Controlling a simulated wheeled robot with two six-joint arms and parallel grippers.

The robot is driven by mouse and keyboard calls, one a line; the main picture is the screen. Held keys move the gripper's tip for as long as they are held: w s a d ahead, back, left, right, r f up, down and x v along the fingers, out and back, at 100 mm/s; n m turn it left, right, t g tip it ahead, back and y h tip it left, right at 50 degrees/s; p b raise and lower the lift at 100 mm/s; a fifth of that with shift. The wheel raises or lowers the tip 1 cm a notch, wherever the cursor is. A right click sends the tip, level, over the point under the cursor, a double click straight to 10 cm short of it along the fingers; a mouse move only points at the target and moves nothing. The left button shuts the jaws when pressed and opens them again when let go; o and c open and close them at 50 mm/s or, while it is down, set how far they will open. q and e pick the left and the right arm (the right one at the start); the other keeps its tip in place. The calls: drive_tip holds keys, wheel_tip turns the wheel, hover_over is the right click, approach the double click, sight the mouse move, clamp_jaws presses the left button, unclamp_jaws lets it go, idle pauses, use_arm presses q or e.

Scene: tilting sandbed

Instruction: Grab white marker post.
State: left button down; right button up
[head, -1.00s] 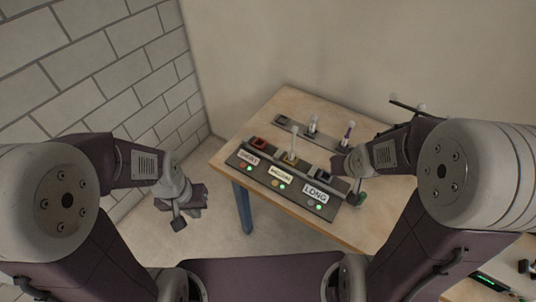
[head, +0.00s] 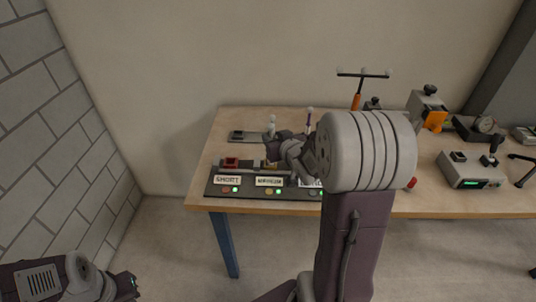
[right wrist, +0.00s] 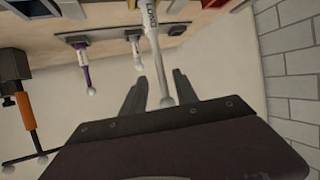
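In the right wrist view a white post (right wrist: 153,35) with dark lettering, seemingly "LONG", and a round tip lies between the two spread fingers of my right gripper (right wrist: 158,92). The fingers show a gap on both sides of it. A second white post (right wrist: 134,48) and a purple-and-white post (right wrist: 83,62) stand beyond. In the head view my right gripper (head: 272,148) is over the labelled front panel and hides the post there. The second white post (head: 271,127) and the purple one (head: 309,121) show behind. My left gripper (head: 124,287) is low at left, its fingers unclear.
The front panel (head: 213,188) has a red socket (head: 230,162) and plates reading SHORT and MEDIUM. A rear rack (head: 245,139) holds the other posts. An orange-handled T-tool (head: 357,92) and a grey device (head: 470,172) stand to the right. The table's left end (head: 209,157) is clear.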

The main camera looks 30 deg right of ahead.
drive_tip(key=x, duration=0.5)
drive_tip(key=shift+w+a+b, duration=0.2)
drive_tip(key=shift+b, duration=0.15)
drive_tip(key=shift+s, duration=0.15)
clamp_jaws()
idle(0.9)
